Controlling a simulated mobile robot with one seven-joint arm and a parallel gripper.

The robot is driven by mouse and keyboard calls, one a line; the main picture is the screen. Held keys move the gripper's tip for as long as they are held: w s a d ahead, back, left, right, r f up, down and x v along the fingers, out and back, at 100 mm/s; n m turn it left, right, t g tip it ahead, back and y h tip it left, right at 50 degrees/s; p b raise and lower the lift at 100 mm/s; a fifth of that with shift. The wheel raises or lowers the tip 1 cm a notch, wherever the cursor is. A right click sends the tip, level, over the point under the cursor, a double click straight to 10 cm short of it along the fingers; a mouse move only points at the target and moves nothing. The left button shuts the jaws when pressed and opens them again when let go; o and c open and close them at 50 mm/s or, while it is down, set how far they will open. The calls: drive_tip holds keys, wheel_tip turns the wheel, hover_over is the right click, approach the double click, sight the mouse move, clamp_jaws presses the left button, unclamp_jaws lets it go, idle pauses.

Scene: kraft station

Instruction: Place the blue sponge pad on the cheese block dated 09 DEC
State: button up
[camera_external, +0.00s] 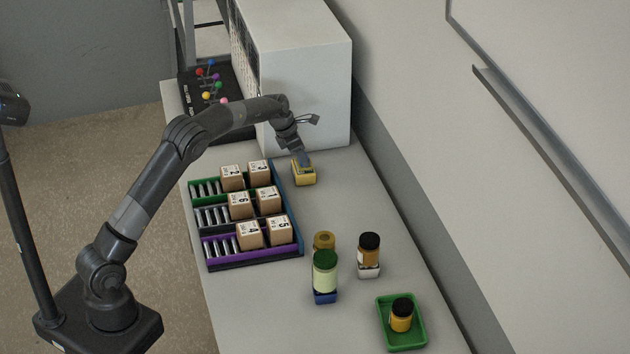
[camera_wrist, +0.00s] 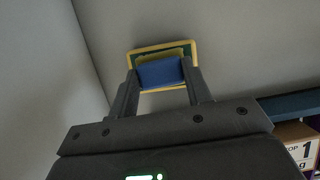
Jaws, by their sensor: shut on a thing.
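My gripper (camera_external: 301,152) is at the far part of the counter, pointing down over a small yellow block (camera_external: 305,177). In the wrist view, my gripper (camera_wrist: 160,75) has its two fingers on either side of the blue sponge pad (camera_wrist: 161,73) and is shut on it. Behind the pad in the wrist view is the yellow block's rim (camera_wrist: 190,46), with a green area inside it. The pad is over the block; I cannot tell whether they touch. No date on the block is readable.
A large white box (camera_external: 305,70) stands close behind my gripper. To the left is a rack (camera_external: 252,262) with several numbered cartons. Nearer are stacked jars (camera_external: 325,272), an amber bottle (camera_external: 368,250) on a white block, and a green tray (camera_external: 385,325) holding a jar.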

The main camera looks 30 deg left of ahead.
drive_tip(key=shift+f, duration=0.15)
drive_tip(key=o, duration=1)
